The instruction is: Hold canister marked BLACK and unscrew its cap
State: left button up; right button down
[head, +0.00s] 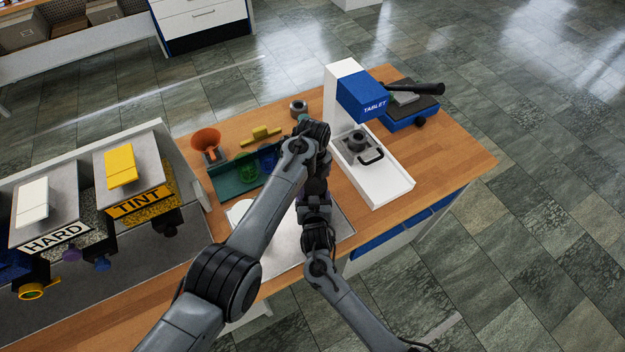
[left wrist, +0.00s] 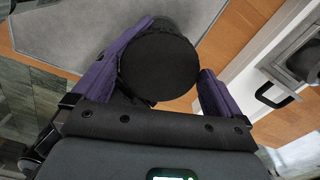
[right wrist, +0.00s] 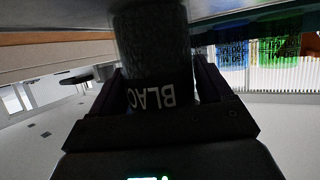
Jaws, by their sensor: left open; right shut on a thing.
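The canister (right wrist: 155,50) is a dark speckled cylinder with a black band lettered "BLAC" in the right wrist view. My right gripper (right wrist: 160,85) is shut on the canister, with one finger on each side at the band. In the left wrist view, the round black cap (left wrist: 158,68) lies between the purple fingers of my left gripper (left wrist: 165,75). The left gripper is open around the cap; a gap shows at the right finger, while the left finger sits close to the cap's edge. In the head view, my arms hide the canister and cap.
A white and blue tablet press (head: 385,185) stands right of my arms. A green rack (head: 225,182), an orange funnel (head: 206,141) and a grey mat (head: 338,225) are on the wooden table. HARD and TINT dispensers (head: 140,203) stand left.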

pick_arm(q)
jog(key=shift+r, duration=2)
notch_tip(320, 180, up, 2)
jog(key=shift+r+m, duration=0.25)
jog(key=shift+m, duration=0.75)
jog(key=shift+r+m, duration=0.35)
jog(key=shift+m, duration=0.25)
jog(key=shift+f, duration=3.8)
jog(key=c, duration=0.9)
jog(key=shift+o, duration=0.2)
jog(key=n, duration=0.3)
